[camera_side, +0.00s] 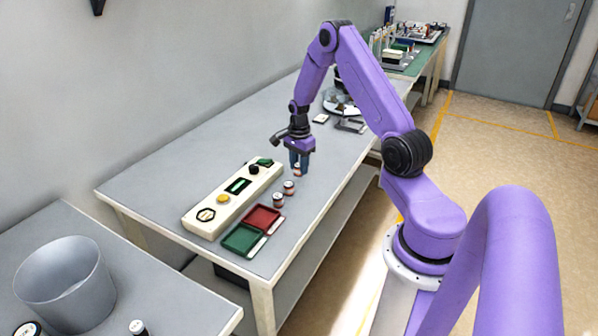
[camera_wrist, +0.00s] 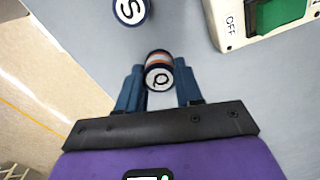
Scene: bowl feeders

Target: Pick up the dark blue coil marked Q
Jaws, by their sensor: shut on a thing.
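The coil marked Q (camera_wrist: 159,70) sits between the two blue fingers of my gripper (camera_wrist: 160,84) in the wrist view. Its white end face carries a black Q, and its side shows dark and copper-orange bands. My gripper is shut on it. In the side view my gripper (camera_side: 299,166) points down above the grey table, with the coil (camera_side: 297,173) partly hidden at its fingertips. I cannot tell whether the coil still touches the table. A coil marked S (camera_wrist: 129,10) lies apart from it at the top of the wrist view.
Two more coils, one (camera_side: 289,187) behind the other (camera_side: 278,200), stand near my gripper. A cream control box (camera_side: 205,218) lies to the left. A red tray (camera_side: 262,218) and a green tray (camera_side: 243,240) lie in front. A grey bin (camera_side: 65,285) stands on the nearer table.

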